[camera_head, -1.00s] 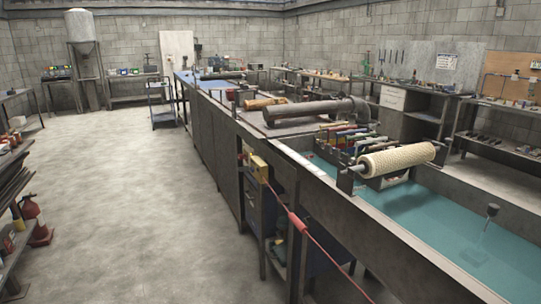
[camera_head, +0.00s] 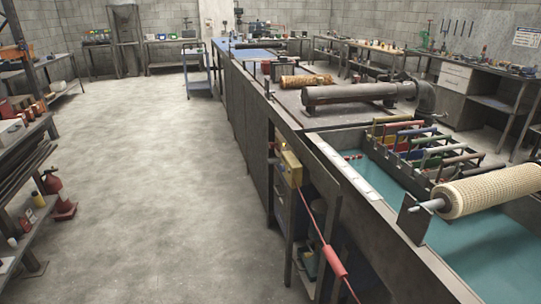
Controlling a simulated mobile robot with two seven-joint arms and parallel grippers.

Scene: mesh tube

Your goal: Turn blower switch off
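No part labelled as the blower switch can be made out. A small yellow box (camera_head: 291,168) is fixed to the near side of the long bench. A red cord (camera_head: 313,221) with a thicker red sleeve (camera_head: 335,261) runs from near it toward the lower right. I cannot tell whether this box is the blower switch. A large grey pipe (camera_head: 350,94) lies on the bench top, with a flanged end at its right. Neither of my grippers is in view.
The long bench (camera_head: 254,150) and its water tank (camera_head: 455,250) block the right side. A mesh roll (camera_head: 495,190) sits over the tank. Shelves and a red fire extinguisher (camera_head: 53,186) stand at left. The concrete floor (camera_head: 170,170) between is clear.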

